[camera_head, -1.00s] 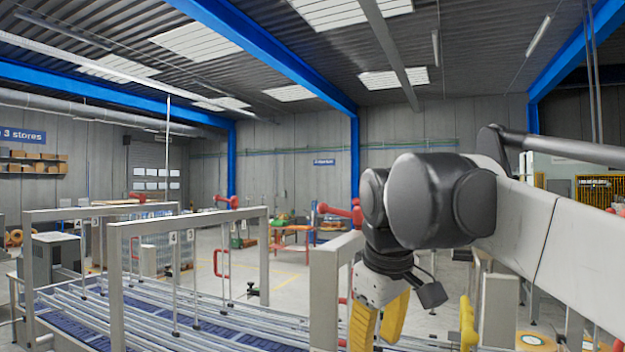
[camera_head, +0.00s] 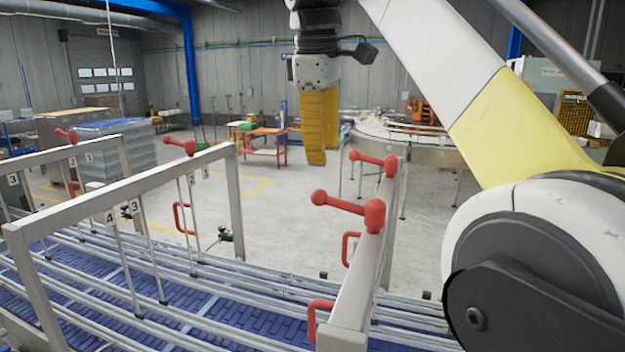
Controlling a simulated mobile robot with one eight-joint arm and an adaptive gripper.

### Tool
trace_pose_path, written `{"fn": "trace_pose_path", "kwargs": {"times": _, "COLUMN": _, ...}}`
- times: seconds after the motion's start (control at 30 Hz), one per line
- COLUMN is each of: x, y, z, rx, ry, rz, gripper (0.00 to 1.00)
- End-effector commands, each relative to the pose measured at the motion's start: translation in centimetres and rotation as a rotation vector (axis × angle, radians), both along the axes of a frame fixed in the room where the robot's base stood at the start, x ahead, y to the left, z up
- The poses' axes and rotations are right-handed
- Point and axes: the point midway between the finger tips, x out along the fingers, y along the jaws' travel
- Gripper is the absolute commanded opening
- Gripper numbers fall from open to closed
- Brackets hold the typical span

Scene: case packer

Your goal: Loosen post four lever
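My gripper (camera_head: 318,162) hangs fingers-down from the upper middle of the head view. Its yellow fingers overlap from this side, so their gap does not show. Nothing is seen between them. A red lever (camera_head: 345,203) with a ball end sits on the near right frame, below the gripper in the picture. A second red lever (camera_head: 373,158) sits just behind it. Other red levers are on the middle frame (camera_head: 181,145) and the far left frame (camera_head: 66,136). A plate marked 4 (camera_head: 110,218) hangs on a rod at left. Which lever belongs to post four is unclear.
A conveyor with blue belt (camera_head: 200,318) and several metal rails runs along the bottom under the grey frames (camera_head: 120,195). Red handles (camera_head: 317,318) stick out at the frames' sides. A round table (camera_head: 410,143) stands behind. Open floor (camera_head: 285,230) lies between.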

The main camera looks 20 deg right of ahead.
Motion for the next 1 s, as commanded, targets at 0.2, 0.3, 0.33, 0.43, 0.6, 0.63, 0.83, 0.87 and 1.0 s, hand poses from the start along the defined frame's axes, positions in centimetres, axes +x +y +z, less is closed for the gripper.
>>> {"fn": "trace_pose_path", "kwargs": {"times": 0.2, "x": 0.3, "y": -0.3, "z": -2.0, "rx": 0.0, "ry": 0.0, "rz": -0.001, "gripper": 0.38}}
{"fn": "trace_pose_path", "kwargs": {"times": 0.3, "x": 0.6, "y": -0.5, "z": -3.9, "rx": 0.0, "ry": 0.0, "rz": -0.001, "gripper": 0.38}}
{"fn": "trace_pose_path", "kwargs": {"times": 0.33, "x": 0.6, "y": -0.6, "z": -4.5, "rx": 0.0, "ry": 0.0, "rz": -0.001, "gripper": 0.38}}
{"fn": "trace_pose_path", "kwargs": {"times": 0.43, "x": 1.0, "y": -0.8, "z": -6.4, "rx": 0.0, "ry": 0.0, "rz": -0.001, "gripper": 0.38}}
{"fn": "trace_pose_path", "kwargs": {"times": 0.6, "x": 1.3, "y": -1.1, "z": -9.0, "rx": 0.0, "ry": 0.0, "rz": 0.0, "gripper": 0.38}}
{"fn": "trace_pose_path", "kwargs": {"times": 0.63, "x": 1.4, "y": -1.1, "z": -9.3, "rx": 0.0, "ry": 0.0, "rz": 0.0, "gripper": 0.38}}
{"fn": "trace_pose_path", "kwargs": {"times": 0.83, "x": 1.5, "y": -1.2, "z": -10.5, "rx": 0.0, "ry": 0.0, "rz": 0.0, "gripper": 0.38}}
{"fn": "trace_pose_path", "kwargs": {"times": 0.87, "x": 1.5, "y": -1.2, "z": -10.6, "rx": 0.0, "ry": 0.0, "rz": 0.0, "gripper": 0.38}}
{"fn": "trace_pose_path", "kwargs": {"times": 1.0, "x": 1.5, "y": -1.2, "z": -10.6, "rx": 0.0, "ry": 0.0, "rz": 0.0, "gripper": 0.38}}
